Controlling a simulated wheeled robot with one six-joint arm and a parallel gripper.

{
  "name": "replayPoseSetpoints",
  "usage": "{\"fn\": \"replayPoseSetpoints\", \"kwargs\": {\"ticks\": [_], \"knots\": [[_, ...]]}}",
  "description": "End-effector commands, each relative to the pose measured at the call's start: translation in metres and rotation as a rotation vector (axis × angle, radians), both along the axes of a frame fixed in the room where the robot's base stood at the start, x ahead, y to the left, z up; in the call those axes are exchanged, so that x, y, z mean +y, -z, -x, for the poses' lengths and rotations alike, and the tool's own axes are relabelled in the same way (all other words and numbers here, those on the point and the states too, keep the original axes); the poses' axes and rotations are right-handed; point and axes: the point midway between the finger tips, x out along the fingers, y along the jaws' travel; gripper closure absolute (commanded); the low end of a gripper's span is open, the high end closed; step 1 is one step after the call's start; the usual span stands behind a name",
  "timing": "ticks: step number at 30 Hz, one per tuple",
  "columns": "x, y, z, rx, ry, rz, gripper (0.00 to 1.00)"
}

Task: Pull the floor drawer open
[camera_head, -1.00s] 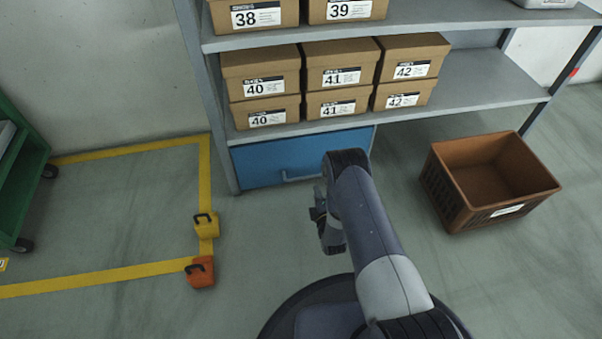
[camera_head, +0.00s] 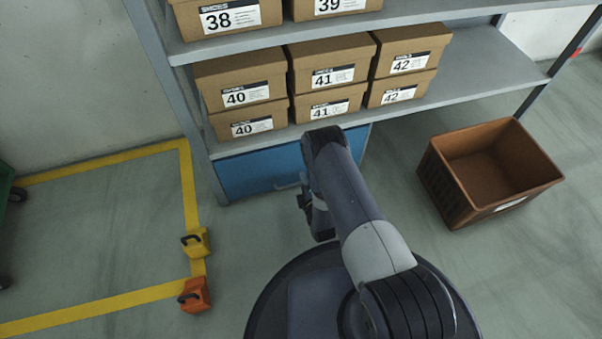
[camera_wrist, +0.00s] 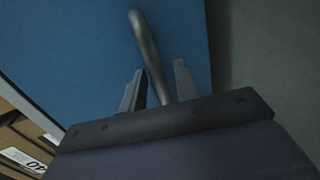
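The floor drawer (camera_head: 250,172) is a blue front under the lowest shelf, and it looks shut. Its grey bar handle (camera_head: 291,183) is partly hidden by my arm in the head view. In the wrist view the blue front (camera_wrist: 80,50) fills the upper left, and the handle (camera_wrist: 147,48) runs down between my fingers. My gripper (camera_wrist: 160,82) is open, with one finger on each side of the handle. I see a gap on the right of the bar; whether the left finger touches it I cannot tell. In the head view my gripper (camera_head: 304,202) is just in front of the drawer.
The grey shelf rack (camera_head: 480,75) above the drawer holds several shoe boxes (camera_head: 240,93). A brown crate (camera_head: 455,190) stands on the floor at right. Yellow and orange blocks (camera_head: 195,294) sit by the yellow floor line at left. The floor before the drawer is clear.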

Motion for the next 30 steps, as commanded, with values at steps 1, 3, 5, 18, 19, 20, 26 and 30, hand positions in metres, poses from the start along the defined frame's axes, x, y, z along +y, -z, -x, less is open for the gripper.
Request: {"fn": "replayPoseSetpoints", "kwargs": {"ticks": [1, 3, 5, 18, 19, 20, 26, 30], "knots": [[-0.0001, 0.0006, 0.0012, 0.001, 0.0, 0.0, 0.7], [-0.0003, 0.0008, 0.0017, 0.001, 0.0, 0.0, 0.7], [-0.0003, 0.0009, 0.0018, 0.001, 0.0, 0.0, 0.7], [-0.0002, 0.0006, 0.0015, 0.0, 0.0, 0.0, 0.91], [-0.0002, 0.0006, 0.0015, 0.0, 0.0, 0.0, 0.93], [-0.0002, 0.0006, 0.0015, 0.0, 0.0, 0.0, 0.96], [-0.0003, 0.0007, 0.0014, 0.0, 0.0, 0.0, 1.0], [-0.0003, 0.0007, 0.0014, 0.0, 0.0, 0.0, 1.0]]}}
